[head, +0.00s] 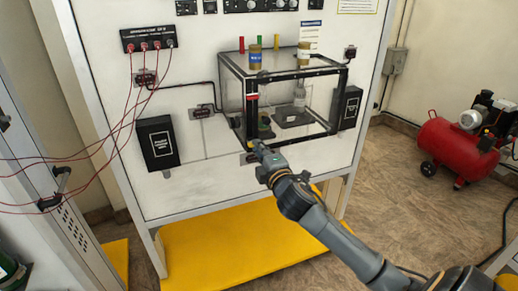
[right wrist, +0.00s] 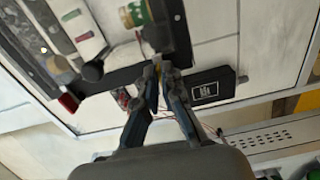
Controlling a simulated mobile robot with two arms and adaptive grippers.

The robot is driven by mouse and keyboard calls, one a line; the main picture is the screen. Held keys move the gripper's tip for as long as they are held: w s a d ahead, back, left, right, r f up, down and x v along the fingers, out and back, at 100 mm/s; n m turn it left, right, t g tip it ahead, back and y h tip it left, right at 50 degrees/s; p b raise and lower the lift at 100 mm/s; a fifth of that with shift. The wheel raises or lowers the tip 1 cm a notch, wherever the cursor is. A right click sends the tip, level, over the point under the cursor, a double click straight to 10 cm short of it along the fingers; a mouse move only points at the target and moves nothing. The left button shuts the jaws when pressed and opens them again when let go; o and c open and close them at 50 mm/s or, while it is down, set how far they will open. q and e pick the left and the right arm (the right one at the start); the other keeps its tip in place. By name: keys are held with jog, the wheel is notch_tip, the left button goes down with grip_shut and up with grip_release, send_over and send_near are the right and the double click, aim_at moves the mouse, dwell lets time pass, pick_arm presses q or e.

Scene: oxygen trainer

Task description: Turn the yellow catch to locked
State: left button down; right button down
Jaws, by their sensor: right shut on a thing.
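My right gripper (head: 258,147) reaches in from the lower right to the lower front left corner of the black-framed clear box (head: 293,73) on the white panel. In the right wrist view its two fingers (right wrist: 162,75) are closed together at the tips on a small yellow piece, the yellow catch (right wrist: 158,67), at the dark frame's corner. The fingers hide most of the catch, so I cannot tell which way it is turned. My left gripper is not in view.
Two jars with gold lids stand at the box top, near red, green and yellow markers. Red cables (head: 122,115) hang at the left from a black socket strip (head: 148,38). Black boxes (head: 157,143) flank the clear box. A red compressor (head: 450,145) stands far right.

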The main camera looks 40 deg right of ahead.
jog(key=c, duration=1.5)
grip_release()
jog(key=v, duration=1.2)
